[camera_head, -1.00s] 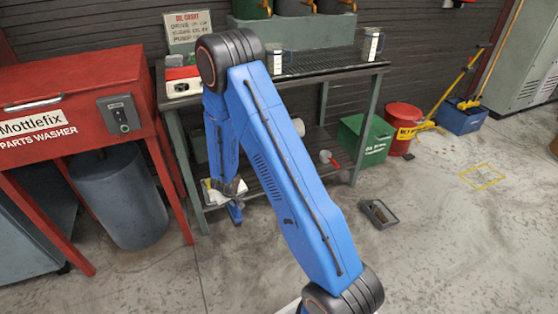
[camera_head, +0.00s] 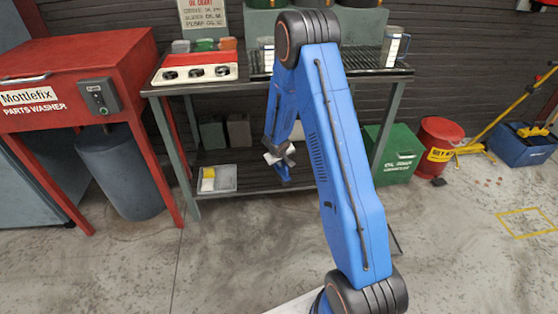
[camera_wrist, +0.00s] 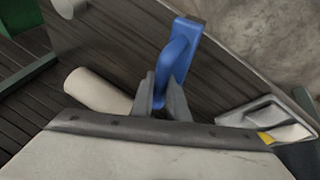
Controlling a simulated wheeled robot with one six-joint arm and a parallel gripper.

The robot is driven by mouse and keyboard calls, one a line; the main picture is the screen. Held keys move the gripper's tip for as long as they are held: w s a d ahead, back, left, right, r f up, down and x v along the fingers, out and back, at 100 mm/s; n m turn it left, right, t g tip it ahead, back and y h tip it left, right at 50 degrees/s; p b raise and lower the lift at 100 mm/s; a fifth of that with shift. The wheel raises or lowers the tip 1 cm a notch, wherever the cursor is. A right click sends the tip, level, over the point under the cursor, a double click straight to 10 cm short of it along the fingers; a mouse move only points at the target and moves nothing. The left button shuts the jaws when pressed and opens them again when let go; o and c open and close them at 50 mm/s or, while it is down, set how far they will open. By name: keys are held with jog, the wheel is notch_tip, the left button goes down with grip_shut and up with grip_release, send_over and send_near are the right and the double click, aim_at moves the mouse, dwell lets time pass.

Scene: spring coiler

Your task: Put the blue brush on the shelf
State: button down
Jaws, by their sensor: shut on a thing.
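My gripper (camera_head: 279,153) is shut on the blue brush (camera_head: 283,172), which hangs down in front of the table's lower shelf (camera_head: 250,180). In the wrist view, my gripper's grey fingertips (camera_wrist: 161,100) close around the near end of the blue brush (camera_wrist: 178,55). Its broader blue end points away from the fingers, over the dark shelf boards (camera_wrist: 120,50) and close to the shelf's edge. I cannot tell whether the brush touches the shelf.
A grey tray (camera_head: 226,180) with a yellow item lies on the lower shelf, left of my gripper. A pale cylinder (camera_wrist: 97,90) shows beside the fingers. Grey boxes (camera_head: 239,131) stand at the shelf's back. A green bin (camera_head: 396,155) stands right of the table.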

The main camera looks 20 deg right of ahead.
jog(key=w+d+r+n+h, duration=0.1)
jog(key=w+d+r, duration=0.1)
jog(key=d, duration=0.4)
jog(key=w+d+r, duration=0.2)
jog(key=d, duration=0.3)
notch_tip(320, 180, down, 10)
jog(key=shift+s+d+f, duration=0.1)
jog(key=shift+d, duration=0.05)
jog(key=c, duration=1.7)
grip_release()
